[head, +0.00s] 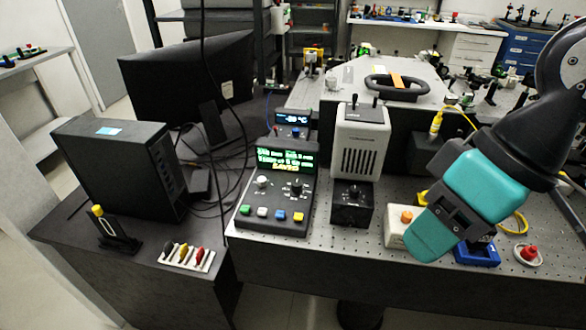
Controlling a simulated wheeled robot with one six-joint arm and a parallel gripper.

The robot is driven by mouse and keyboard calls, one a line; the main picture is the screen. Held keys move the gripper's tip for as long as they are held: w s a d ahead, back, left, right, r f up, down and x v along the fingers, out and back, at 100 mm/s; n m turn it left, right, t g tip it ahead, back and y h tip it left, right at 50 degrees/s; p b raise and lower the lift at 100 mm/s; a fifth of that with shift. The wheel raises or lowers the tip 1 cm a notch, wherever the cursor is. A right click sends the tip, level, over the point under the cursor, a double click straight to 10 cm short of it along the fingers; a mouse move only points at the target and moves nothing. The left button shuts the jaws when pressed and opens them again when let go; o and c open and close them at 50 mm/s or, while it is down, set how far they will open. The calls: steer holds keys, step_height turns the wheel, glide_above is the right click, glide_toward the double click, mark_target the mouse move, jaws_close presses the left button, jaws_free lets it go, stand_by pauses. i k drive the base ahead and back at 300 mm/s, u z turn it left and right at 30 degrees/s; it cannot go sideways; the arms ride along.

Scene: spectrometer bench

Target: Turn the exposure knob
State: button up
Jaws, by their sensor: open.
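The exposure knob is not readable by label. The dark control box (275,205) carries a pale knob (262,181) and a black knob (297,187) below its green-lit screen (287,160). A separate small black box (352,207) to its right has a dark knob (353,192) on top. I cannot tell which knob is exposure. My gripper (420,248) hangs at the right, teal and black, tilted down to the left. It is open, though its jaws are seen side-on and their gap is hidden. It is well right of the knobs and appears to touch nothing.
A pale box with an orange button (406,217) sits partly behind my gripper. A white vented unit (361,140) stands behind the black box. Coloured buttons line the control box's front. A blue tray (478,253) and red button (529,252) are at right. Loose cables run left.

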mark_target(262, 182)
steer(key=z, duration=0.05)
steer(key=i, duration=0.45)
steer(key=u, duration=0.85)
